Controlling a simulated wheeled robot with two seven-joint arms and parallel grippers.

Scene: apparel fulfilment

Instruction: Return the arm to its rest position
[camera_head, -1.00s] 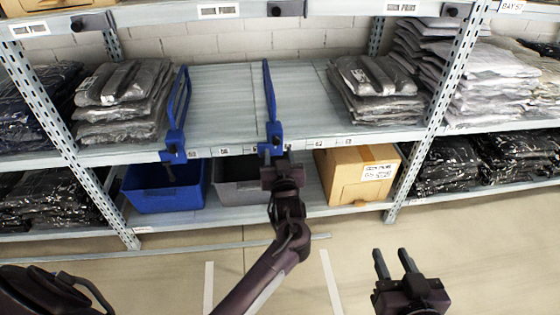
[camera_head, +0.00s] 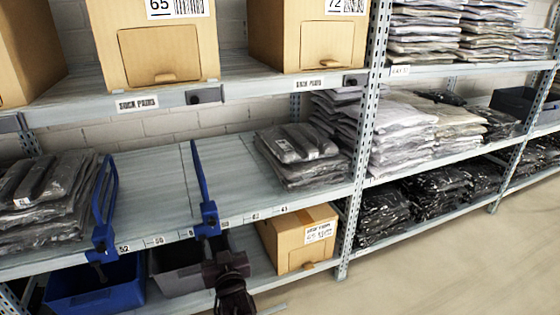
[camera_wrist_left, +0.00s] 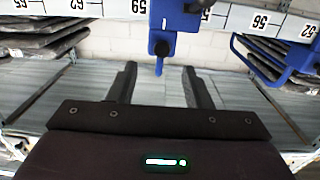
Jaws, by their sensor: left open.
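My left gripper (camera_head: 222,256) is at the front edge of the middle shelf, just below the clip of a blue shelf divider (camera_head: 202,180). In the left wrist view the jaws (camera_wrist_left: 158,70) are apart with nothing between the finger pads. The blue divider clip (camera_wrist_left: 172,28) and its knob are just beyond the fingertips, so the gripper is close to it but not shut on it. Whether they touch cannot be told. Most of my left arm is below the head view's edge. My right gripper is out of view.
A second blue divider (camera_head: 106,205) stands to the left. A blue bin (camera_head: 95,290), a grey bin (camera_head: 178,275) and a cardboard box (camera_head: 290,245) sit on the lower shelf. Bagged clothes (camera_head: 300,158) lie right of the dividers. Floor at lower right (camera_head: 470,275) is clear.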

